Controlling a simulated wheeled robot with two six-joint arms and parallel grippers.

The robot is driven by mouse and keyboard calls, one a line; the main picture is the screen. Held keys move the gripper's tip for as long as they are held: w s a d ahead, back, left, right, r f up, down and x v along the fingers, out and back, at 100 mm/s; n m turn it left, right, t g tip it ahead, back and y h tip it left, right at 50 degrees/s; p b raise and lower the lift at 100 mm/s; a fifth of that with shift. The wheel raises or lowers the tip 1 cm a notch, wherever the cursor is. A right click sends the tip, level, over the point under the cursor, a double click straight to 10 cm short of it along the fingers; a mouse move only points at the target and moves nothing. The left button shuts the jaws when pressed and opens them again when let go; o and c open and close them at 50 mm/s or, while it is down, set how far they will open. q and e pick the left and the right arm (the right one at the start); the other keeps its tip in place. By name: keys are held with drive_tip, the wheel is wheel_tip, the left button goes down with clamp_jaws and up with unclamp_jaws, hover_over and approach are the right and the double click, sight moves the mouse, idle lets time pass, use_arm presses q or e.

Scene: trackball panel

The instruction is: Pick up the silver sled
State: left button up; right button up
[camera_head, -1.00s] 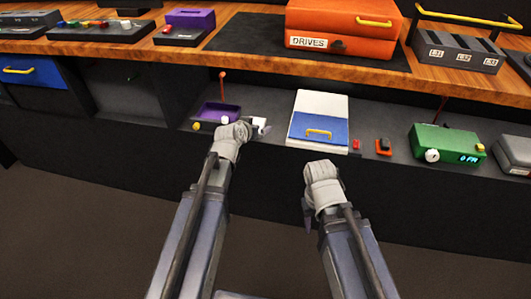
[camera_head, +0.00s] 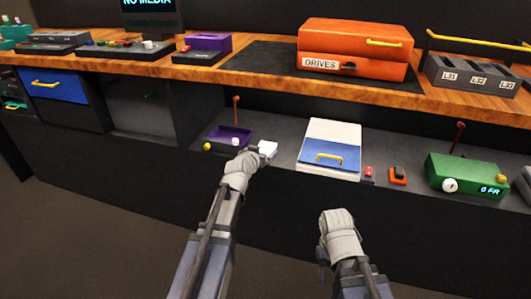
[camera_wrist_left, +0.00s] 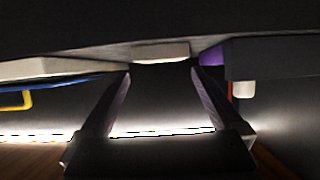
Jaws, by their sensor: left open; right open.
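The silver sled seems to be the small pale block (camera_head: 267,148) on the lower shelf, just right of the purple tray. It also shows in the left wrist view as a pale block (camera_wrist_left: 160,51) beyond and between the fingertips. My left gripper (camera_head: 252,160) is at the sled's near left side; its fingers (camera_wrist_left: 160,85) are open with nothing between them. Whether a fingertip touches the sled I cannot tell. My right gripper (camera_head: 338,222) hangs in front of the shelf, away from the sled; its fingers are hard to make out.
The purple tray (camera_head: 228,134) has a red lever behind it and knobs in front. A white and blue box (camera_head: 331,150) with a yellow handle stands right of the sled. A green unit (camera_head: 467,177) is farther right. The wooden counter (camera_head: 270,80) overhangs the shelf.

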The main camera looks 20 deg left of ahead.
sight(265, 149)
use_arm(q)
drive_tip(key=b+x, duration=0.1)
drive_tip(key=x, duration=0.1)
drive_tip(key=b+x, duration=0.1)
drive_tip(key=x, duration=0.2)
drive_tip(key=shift+a+f, duration=0.1)
drive_tip(key=shift+f, duration=0.2)
drive_tip(key=shift+r, duration=0.1)
drive_tip(key=c, duration=1.3)
drive_tip(key=shift+o, duration=0.2)
drive_tip(key=shift+r, duration=0.15)
wheel_tip(265, 149, up, 10)
drive_tip(key=p, duration=1)
drive_tip(key=shift+s+f, duration=0.15)
drive_tip(key=shift+f, duration=0.05)
